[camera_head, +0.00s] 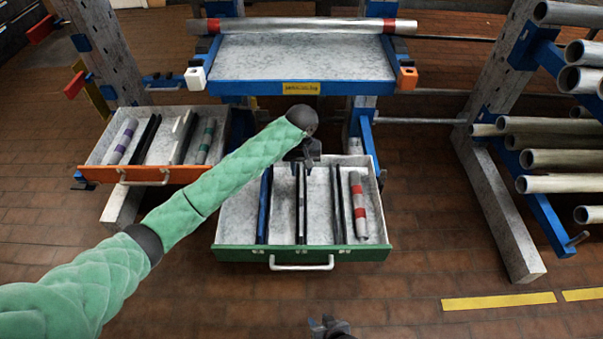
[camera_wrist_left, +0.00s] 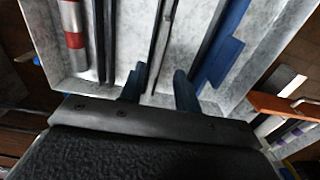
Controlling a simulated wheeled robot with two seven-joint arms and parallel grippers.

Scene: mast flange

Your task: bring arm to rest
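My left arm, in a green padded sleeve, reaches in from the left in the head view. Its gripper (camera_head: 305,165) is over the back part of the open green-fronted drawer (camera_head: 240,253). In the left wrist view its two fingers (camera_wrist_left: 160,88) stand apart with nothing clearly held, above a dark divider in the drawer. My right gripper (camera_head: 330,326) shows only as a small dark tip at the bottom edge of the head view. Whether it is open or shut cannot be made out, and the rest of that arm is out of view.
A red-banded tube (camera_head: 359,208) lies in the green-fronted drawer's right lane. An open orange-fronted drawer (camera_head: 105,174) at left holds two banded tubes. A long tube (camera_head: 300,25) lies across the blue-edged shelf (camera_head: 300,58). A rack of pipes (camera_head: 560,158) stands right. Floor in front is clear.

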